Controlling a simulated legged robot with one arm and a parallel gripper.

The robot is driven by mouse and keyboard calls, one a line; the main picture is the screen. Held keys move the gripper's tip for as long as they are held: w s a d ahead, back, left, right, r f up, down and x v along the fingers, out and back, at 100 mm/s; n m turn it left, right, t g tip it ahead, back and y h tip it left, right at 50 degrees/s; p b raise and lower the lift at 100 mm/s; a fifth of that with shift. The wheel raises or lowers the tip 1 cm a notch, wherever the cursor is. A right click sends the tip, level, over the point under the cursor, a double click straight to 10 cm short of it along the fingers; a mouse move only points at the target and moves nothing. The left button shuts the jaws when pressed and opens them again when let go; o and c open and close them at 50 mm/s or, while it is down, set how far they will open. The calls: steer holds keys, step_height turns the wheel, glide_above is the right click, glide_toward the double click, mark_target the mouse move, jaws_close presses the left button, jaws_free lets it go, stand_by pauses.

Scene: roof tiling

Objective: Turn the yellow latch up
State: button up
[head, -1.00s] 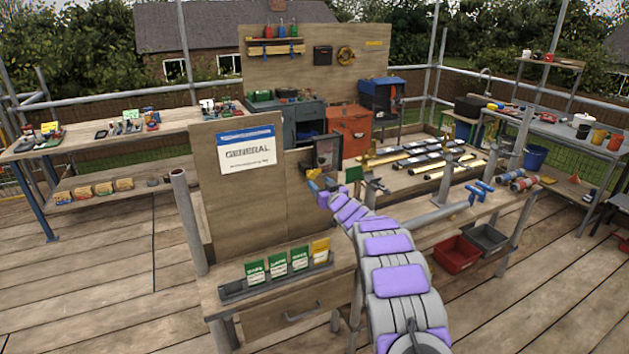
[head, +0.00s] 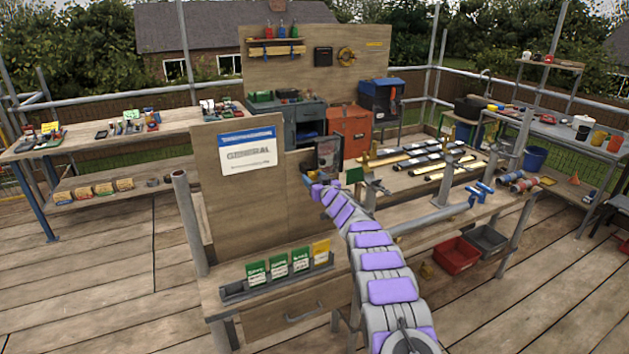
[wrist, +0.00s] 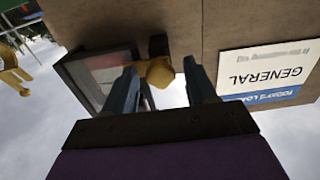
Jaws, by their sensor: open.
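The yellow latch (wrist: 160,73) shows in the wrist view as a rounded yellow knob on a dark mount, at the edge of the wooden board. My gripper (wrist: 161,84) is open, with one blue-grey finger on each side of the latch. I cannot tell whether the fingers touch it. In the head view my gripper (head: 314,187) is at the board's right edge, just below a small yellow part of the latch (head: 312,175). The latch is mostly hidden there, so its turn is unclear.
A dark framed box (head: 328,154) stands beside the latch. The wooden board (head: 240,205) with the GENERAL sign (head: 247,151) is to the left. Seed-like packets (head: 278,266) stand in a rack below. A workbench with tiles (head: 425,158) lies to the right.

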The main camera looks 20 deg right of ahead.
steer(key=shift+d, duration=0.1)
steer(key=shift+c, duration=0.2)
steer(key=shift+f, duration=0.1)
steer(key=c, duration=1)
